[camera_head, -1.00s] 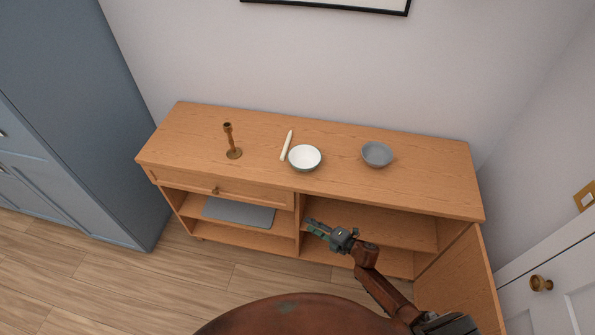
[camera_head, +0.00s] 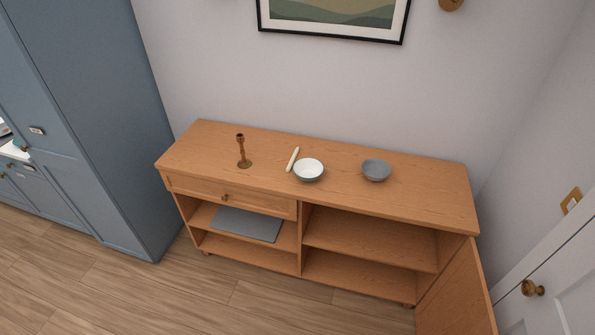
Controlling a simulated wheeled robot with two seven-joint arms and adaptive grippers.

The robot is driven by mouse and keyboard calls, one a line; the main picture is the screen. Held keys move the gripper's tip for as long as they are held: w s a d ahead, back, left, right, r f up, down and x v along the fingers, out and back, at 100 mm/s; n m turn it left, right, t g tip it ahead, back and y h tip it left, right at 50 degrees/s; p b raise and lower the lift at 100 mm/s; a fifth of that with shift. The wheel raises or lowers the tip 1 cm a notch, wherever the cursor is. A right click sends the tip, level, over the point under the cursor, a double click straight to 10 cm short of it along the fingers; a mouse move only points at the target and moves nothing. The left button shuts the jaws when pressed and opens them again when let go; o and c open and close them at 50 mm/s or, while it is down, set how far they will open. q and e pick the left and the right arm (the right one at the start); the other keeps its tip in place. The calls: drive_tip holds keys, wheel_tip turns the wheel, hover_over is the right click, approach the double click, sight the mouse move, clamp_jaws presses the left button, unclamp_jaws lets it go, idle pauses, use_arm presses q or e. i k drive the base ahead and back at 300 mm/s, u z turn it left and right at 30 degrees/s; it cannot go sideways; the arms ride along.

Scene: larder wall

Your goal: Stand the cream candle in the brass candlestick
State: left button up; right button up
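The cream candle (camera_head: 292,159) lies on its side on the wooden sideboard top, just left of a white bowl. The brass candlestick (camera_head: 243,153) stands upright on the same top, to the left of the candle and apart from it. No candle shows in its cup. Neither of my grippers is in view.
The white bowl (camera_head: 308,170) sits close beside the candle, and a grey bowl (camera_head: 376,169) stands farther right on the sideboard (camera_head: 420,197). A grey flat board (camera_head: 247,224) lies on the left shelf. The sideboard's right door (camera_head: 458,295) stands open. A tall blue cabinet (camera_head: 100,120) is at left.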

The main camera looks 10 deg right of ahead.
sight(244, 162)
drive_tip(key=u, duration=0.95)
drive_tip(key=i, duration=1.8)
drive_tip(key=z, duration=1.3)
drive_tip(key=i, duration=0.6)
drive_tip(key=z, duration=0.5)
